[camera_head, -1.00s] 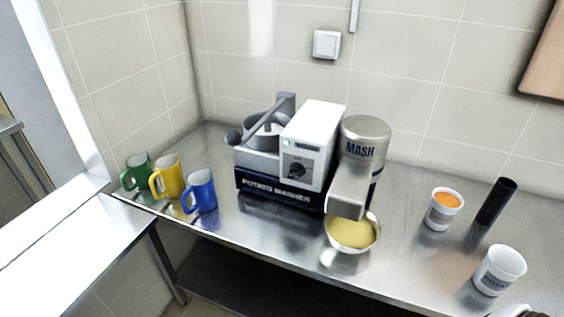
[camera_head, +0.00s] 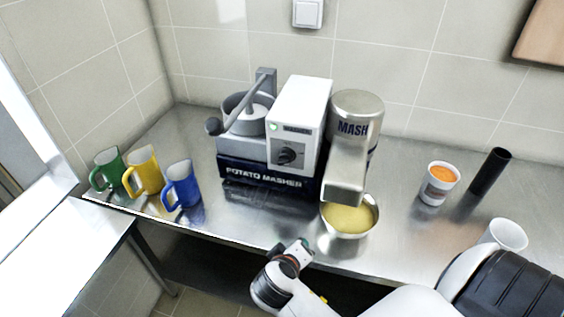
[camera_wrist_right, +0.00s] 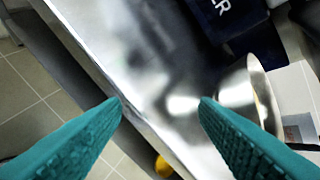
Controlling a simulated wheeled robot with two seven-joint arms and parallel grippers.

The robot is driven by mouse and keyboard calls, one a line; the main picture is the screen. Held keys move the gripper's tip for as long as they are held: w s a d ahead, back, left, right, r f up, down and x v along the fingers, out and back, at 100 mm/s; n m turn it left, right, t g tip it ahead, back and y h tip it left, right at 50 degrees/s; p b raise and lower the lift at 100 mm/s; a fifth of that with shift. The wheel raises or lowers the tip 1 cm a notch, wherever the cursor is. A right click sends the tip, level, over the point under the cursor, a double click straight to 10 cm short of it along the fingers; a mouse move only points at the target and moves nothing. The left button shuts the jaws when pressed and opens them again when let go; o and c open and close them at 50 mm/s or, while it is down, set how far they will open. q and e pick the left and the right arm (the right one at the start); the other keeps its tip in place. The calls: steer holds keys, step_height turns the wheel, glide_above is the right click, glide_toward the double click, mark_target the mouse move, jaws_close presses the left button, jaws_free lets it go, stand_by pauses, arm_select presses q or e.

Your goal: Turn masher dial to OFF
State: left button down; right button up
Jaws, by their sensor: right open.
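The potato masher (camera_head: 262,177) stands on the steel counter, with a white control box (camera_head: 302,108) on it. A dark dial (camera_head: 288,156) sits on the box's front face, and a small green light glows above it. The dial's exact pointer setting is too small to read. My right gripper (camera_head: 300,249) is low at the counter's front edge, in front of and below the dial, apart from the machine. In the right wrist view its two teal fingers (camera_wrist_right: 162,104) are spread with nothing between them. My left gripper is in neither view.
A metal bowl of yellow mash (camera_head: 349,217) sits under the MASH spout, right of my right gripper. Green, yellow and blue mugs (camera_head: 182,186) stand at the left. A cup with orange content (camera_head: 438,184), a black cylinder (camera_head: 489,172) and a white cup (camera_head: 505,235) stand at the right.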

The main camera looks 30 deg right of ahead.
steer(key=w+r+t+h, duration=0.2)
steer(key=w+r+h, duration=0.2)
steer(key=w+r, duration=0.25)
steer(key=m+t+h, duration=0.1)
steer(key=t+h, duration=0.1)
steer(key=h, duration=0.2)
glide_toward(282, 164)
steer(key=p+x, duration=0.3)
steer(key=x, duration=0.6)
steer(key=shift+d+p, duration=0.1)
steer(key=shift+p, duration=0.2)
steer(key=shift+w+d, duration=0.3)
steer(key=shift+d, duration=0.05)
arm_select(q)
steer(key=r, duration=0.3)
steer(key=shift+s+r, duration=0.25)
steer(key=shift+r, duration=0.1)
arm_select(e)
steer(key=c, duration=1)
steer(key=shift+o, duration=0.2)
